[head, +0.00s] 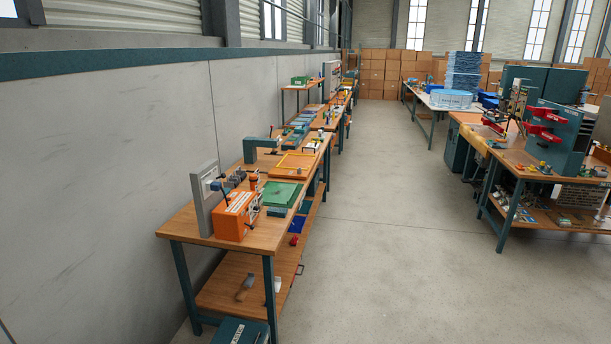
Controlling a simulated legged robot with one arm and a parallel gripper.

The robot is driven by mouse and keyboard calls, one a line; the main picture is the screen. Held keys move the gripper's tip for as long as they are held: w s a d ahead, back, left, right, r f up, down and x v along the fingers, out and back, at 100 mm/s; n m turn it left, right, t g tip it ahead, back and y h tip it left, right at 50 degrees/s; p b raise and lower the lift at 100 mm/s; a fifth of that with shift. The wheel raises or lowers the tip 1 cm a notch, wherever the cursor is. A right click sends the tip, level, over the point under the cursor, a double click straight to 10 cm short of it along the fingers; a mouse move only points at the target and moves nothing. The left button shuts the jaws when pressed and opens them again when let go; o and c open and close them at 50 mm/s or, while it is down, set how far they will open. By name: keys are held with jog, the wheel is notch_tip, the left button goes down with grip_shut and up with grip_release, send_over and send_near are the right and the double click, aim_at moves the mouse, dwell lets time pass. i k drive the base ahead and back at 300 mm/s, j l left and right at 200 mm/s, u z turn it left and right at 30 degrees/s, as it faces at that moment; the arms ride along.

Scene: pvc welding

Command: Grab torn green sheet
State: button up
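A flat green sheet (281,194) lies on the wooden workbench (190,222) along the left wall. It sits to the right of an orange box-shaped machine (236,214) and in front of an orange frame (293,166). Any tear in the sheet is too small to make out. Another small green item (299,80) stands on a raised shelf farther back; I cannot tell what it is. My gripper is not in view.
A grey upright panel (205,198) stands at the bench's near left. A dark green case (240,331) is on the floor below. A second bench (500,165) with red clamps (548,115) stands at right. The concrete aisle (390,220) between is clear. Cardboard boxes (375,75) are stacked at the back.

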aim_at(274, 193)
jog(key=i, duration=1.8)
jog(key=i+z, duration=0.1)
jog(key=i, duration=0.8)
jog(key=i+j+z, duration=0.1)
jog(key=i, duration=0.75)
jog(key=j, duration=0.1)
